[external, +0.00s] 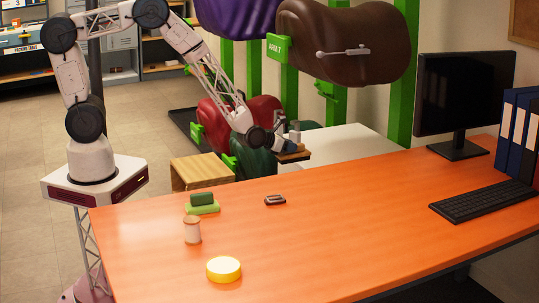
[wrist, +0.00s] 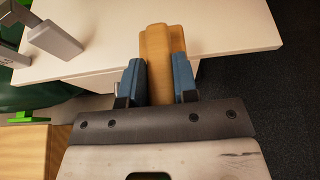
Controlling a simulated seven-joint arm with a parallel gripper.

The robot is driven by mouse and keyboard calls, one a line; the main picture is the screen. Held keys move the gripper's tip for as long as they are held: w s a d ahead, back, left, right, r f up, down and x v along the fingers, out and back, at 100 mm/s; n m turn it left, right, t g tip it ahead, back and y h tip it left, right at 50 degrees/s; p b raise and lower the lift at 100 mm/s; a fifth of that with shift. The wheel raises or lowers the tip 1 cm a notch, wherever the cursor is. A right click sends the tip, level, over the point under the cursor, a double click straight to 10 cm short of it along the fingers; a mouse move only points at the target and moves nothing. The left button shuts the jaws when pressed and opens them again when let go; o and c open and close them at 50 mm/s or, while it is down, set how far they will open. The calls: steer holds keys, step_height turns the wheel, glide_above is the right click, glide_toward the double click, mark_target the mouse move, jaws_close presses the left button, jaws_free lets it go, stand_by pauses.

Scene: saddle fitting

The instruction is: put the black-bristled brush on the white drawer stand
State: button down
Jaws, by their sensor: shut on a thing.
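My gripper (external: 290,147) is shut on a brush (external: 293,157) with a tan wooden back. In the wrist view the two blue fingers (wrist: 160,85) pinch the brush (wrist: 161,45) from both sides, and its bristles are hidden beneath. The white drawer stand (external: 345,146) is behind the orange table, to the right of my gripper. Its white top (wrist: 225,35) fills the upper wrist view, and the brush's far end overlaps its near edge there. The brush appears above the stand's left part; I cannot tell the exact gap.
A wooden box (external: 201,172) stands left of the stand. A brown saddle (external: 345,45) hangs above. The visible stand top is mostly clear.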

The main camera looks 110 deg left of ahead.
steer(key=shift+f, duration=0.35)
steer(key=shift+w, duration=0.1)
steer(key=w+a+f, duration=0.1)
steer(key=w+a, duration=0.7)
steer(key=w, duration=0.4)
steer(key=shift+a+f, duration=0.2)
steer(key=shift+a, duration=0.2)
stand_by(0.6)
steer(key=shift+w, duration=0.15)
steer(key=shift+w+a+f, duration=0.25)
steer(key=shift+f, duration=1.5)
steer(key=shift+f, duration=0.15)
